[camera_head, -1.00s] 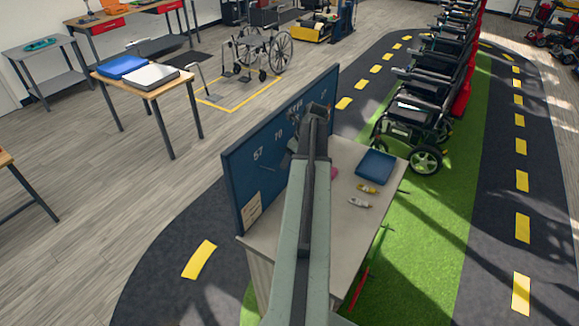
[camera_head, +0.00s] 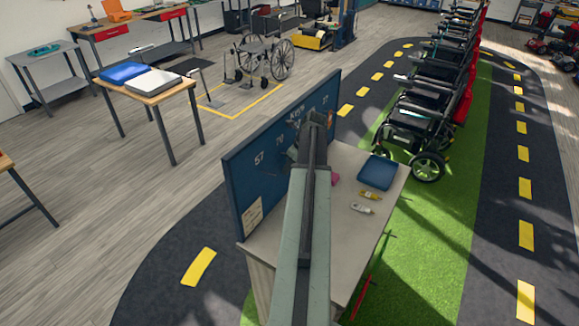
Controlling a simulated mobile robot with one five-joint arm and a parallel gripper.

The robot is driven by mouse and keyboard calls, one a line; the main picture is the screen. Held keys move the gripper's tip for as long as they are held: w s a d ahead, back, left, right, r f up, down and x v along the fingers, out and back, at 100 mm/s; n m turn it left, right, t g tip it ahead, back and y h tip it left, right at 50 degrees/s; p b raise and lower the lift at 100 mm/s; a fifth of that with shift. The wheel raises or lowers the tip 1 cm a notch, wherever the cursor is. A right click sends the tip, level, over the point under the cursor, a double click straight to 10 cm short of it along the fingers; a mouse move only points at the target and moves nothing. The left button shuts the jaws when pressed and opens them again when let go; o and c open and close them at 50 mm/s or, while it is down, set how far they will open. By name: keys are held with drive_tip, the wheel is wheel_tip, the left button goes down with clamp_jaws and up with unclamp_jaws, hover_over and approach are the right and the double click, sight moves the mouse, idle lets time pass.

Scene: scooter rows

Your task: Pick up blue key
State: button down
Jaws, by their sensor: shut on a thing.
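The blue key board (camera_head: 256,166) stands upright along the left side of a small table, with "KEYS" and white numbers on its face. My arm reaches up across the table, and its end is at the board's face. My gripper (camera_head: 292,153) shows only as a small dark part just left of the arm, close to the board. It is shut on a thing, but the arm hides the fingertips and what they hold. I cannot make out the blue key in this view.
The table top (camera_head: 345,225) carries a blue tray (camera_head: 378,173), a yellow tube (camera_head: 370,195), a pale tube (camera_head: 362,208) and a pink item (camera_head: 335,179). Wheelchairs (camera_head: 425,120) stand in a row at the right on green turf. Grey floor (camera_head: 120,200) is open at the left.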

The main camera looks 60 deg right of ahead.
drive_tip(key=s, duration=1.8)
drive_tip(key=shift+a, duration=0.15)
